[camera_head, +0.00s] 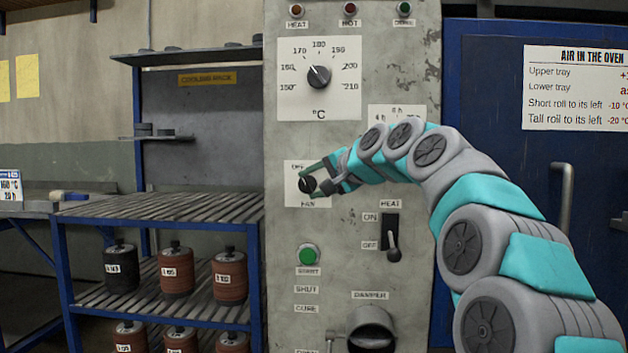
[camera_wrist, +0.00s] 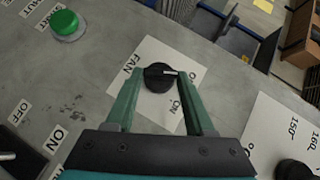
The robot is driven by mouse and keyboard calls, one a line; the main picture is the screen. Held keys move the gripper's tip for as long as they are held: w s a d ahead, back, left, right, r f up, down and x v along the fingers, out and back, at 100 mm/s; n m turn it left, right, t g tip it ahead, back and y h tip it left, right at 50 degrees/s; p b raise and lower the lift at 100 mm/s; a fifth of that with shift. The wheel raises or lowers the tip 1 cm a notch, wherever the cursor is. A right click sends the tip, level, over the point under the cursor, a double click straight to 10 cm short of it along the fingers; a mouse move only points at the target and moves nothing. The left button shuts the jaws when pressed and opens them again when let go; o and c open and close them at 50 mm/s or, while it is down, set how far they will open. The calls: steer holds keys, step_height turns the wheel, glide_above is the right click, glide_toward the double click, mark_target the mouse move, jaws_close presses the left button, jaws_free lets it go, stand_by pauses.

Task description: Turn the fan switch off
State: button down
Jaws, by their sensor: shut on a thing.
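The fan switch is a round black knob (camera_head: 308,184) on a white plate (camera_head: 293,199) marked OFF at the upper left and FAN below. My gripper (camera_head: 313,179) reaches it from the right. In the wrist view, the green fingers of my gripper (camera_wrist: 160,82) stand on either side of the black knob (camera_wrist: 158,79), shut on it. The knob's white pointer line points right there, away from the FAN label and turned away from ON. The OFF label is hard to read in that view. My gripper hides the plate's right part in the head view.
A cooling rack (camera_head: 165,208) with labelled rolls stands left. A blue oven door (camera_head: 490,130) is right.

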steer(key=shift+n+h, duration=0.3)
stand_by(0.4)
steer(key=shift+c, duration=1.3)
jaws_free()
steer(key=v, duration=0.7)
steer(key=shift+s+d+b, duration=0.2)
steer(key=shift+s+b, duration=0.1)
steer(key=shift+b, duration=0.1)
steer(key=shift+r, duration=0.15)
